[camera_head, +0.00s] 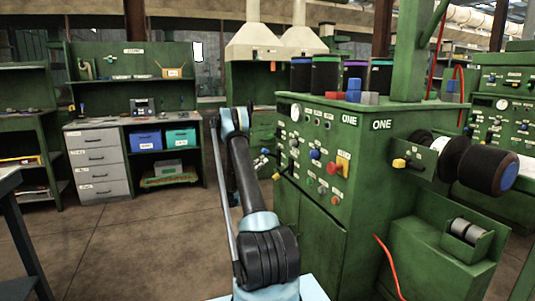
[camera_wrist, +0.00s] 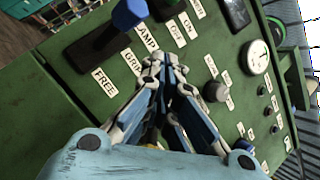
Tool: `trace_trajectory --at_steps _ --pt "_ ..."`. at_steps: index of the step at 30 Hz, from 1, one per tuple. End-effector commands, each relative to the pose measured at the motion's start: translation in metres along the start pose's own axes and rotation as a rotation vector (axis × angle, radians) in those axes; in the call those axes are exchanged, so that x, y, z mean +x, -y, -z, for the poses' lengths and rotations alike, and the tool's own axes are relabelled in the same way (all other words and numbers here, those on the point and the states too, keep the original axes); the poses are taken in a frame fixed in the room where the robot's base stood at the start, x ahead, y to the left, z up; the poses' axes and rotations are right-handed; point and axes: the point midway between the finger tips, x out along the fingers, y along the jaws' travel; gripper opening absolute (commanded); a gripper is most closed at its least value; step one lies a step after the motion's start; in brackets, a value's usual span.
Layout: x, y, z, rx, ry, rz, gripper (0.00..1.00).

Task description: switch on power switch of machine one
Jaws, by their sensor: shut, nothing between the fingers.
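Machine one (camera_head: 365,195) is a green cabinet marked ONE. Its panel carries a gauge, knobs and levers. In the wrist view, my gripper (camera_wrist: 164,65) is shut and empty, with its fingertips in front of the panel near a partly legible LAMP label. A blue-capped lever (camera_wrist: 130,13) lies above the fingertips, by the FREE and GRIP labels. A dark control at the top edge is beside OFF and ON labels (camera_wrist: 177,34). I cannot tell which control is the power switch. My fingers hide part of the panel.
A red-and-yellow control (camera_head: 342,165) sticks out on the panel's right. A spindle with a dark roller (camera_head: 487,170) juts from the machine's right side. Dark canisters (camera_head: 326,73) stand on top. A workbench with grey drawers (camera_head: 98,160) stands back left. The floor (camera_head: 125,235) at left is clear.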

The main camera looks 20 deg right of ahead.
Motion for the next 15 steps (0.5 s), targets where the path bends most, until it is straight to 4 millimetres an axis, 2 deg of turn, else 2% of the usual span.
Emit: trace_trajectory --at_steps 5,15 --pt "0.021 0.001 0.001 -0.002 -0.001 0.002 0.00" --pt "0.081 0.000 0.001 -0.002 -0.002 0.002 0.00"
